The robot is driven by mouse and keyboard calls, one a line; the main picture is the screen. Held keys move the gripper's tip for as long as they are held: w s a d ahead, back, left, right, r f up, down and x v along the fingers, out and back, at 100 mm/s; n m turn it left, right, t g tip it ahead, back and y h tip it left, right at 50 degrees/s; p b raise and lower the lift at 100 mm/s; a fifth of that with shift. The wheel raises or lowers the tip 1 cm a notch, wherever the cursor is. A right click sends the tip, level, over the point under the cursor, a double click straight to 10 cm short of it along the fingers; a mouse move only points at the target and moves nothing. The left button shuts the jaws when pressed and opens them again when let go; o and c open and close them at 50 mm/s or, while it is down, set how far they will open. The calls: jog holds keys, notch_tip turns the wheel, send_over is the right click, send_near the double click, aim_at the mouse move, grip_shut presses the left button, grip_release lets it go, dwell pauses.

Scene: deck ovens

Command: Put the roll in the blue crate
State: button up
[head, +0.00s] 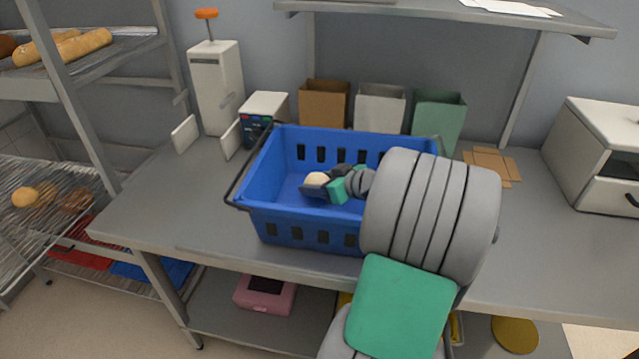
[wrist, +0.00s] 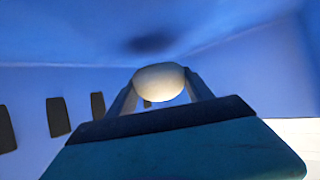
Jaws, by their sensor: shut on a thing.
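My gripper is shut on a pale round roll (head: 317,179). In the wrist view the roll (wrist: 160,82) sits between the two fingers, with the blue crate wall and its dark slots (wrist: 58,117) around. A dark shadow lies on the blue surface beyond the roll. I cannot tell whether the roll touches the crate floor. My arm hides the crate's right part.
Brown, white and green paper bags (head: 325,104) stand behind the crate. A white machine (head: 215,90) and a small device (head: 262,115) are at the back left. A white oven-like box (head: 600,155) stands at the right. Racks with bread (head: 80,45) are at the left.

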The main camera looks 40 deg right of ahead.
jog(key=shift+f+b, duration=0.35)
jog(key=shift+b, duration=0.15)
jog(key=shift+f, duration=0.25)
jog(key=shift+a, duration=0.1)
jog(key=o, duration=1.3)
jog(key=shift+s+f, duration=0.1)
jog(key=v, duration=0.5)
jog(key=r+v, duration=0.1)
jog(key=v, duration=0.2)
jog(key=shift+w+r, duration=0.1)
jog(key=shift+w, duration=0.15)
